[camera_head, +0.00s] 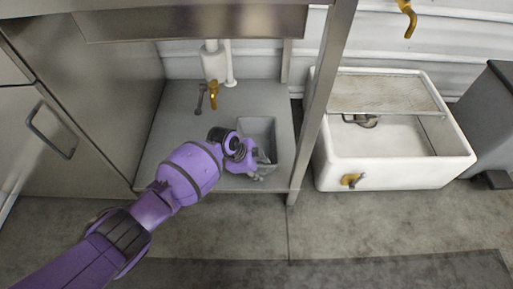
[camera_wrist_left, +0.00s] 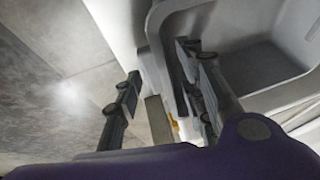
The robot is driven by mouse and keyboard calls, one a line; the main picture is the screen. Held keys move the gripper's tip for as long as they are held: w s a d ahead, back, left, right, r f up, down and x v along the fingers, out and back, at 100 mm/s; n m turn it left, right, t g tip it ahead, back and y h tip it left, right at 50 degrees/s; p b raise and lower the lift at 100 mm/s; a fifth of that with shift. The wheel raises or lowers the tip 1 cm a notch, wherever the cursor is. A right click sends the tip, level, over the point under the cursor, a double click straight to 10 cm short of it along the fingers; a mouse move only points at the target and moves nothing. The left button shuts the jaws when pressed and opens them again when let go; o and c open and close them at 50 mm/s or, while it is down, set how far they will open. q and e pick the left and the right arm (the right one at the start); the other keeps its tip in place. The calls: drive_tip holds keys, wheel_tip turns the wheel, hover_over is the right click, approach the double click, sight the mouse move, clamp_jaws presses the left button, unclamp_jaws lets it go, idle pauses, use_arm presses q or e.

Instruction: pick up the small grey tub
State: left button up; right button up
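The small grey tub (camera_head: 259,126) is an open, empty-looking rectangular container on the grey shelf under the counter. My left gripper (camera_head: 261,168) is at the tub's near side in the head view, and my purple wrist hides part of the tub's left and front. In the left wrist view the tub (camera_wrist_left: 262,68) fills the upper right. There my left gripper (camera_wrist_left: 158,64) is open, with its two fingers well apart. One finger is outside the tub and the other overlaps its inside, with the near wall between them. I cannot tell whether either finger touches the wall. My right gripper is not in view.
A metal post (camera_head: 318,105) rises right of the tub. A white sink (camera_head: 400,172) stands beyond it. A cabinet with a handle (camera_head: 50,135) is at left.

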use_arm(q)
clamp_jaws()
drive_tip(key=shift+r, duration=0.1)
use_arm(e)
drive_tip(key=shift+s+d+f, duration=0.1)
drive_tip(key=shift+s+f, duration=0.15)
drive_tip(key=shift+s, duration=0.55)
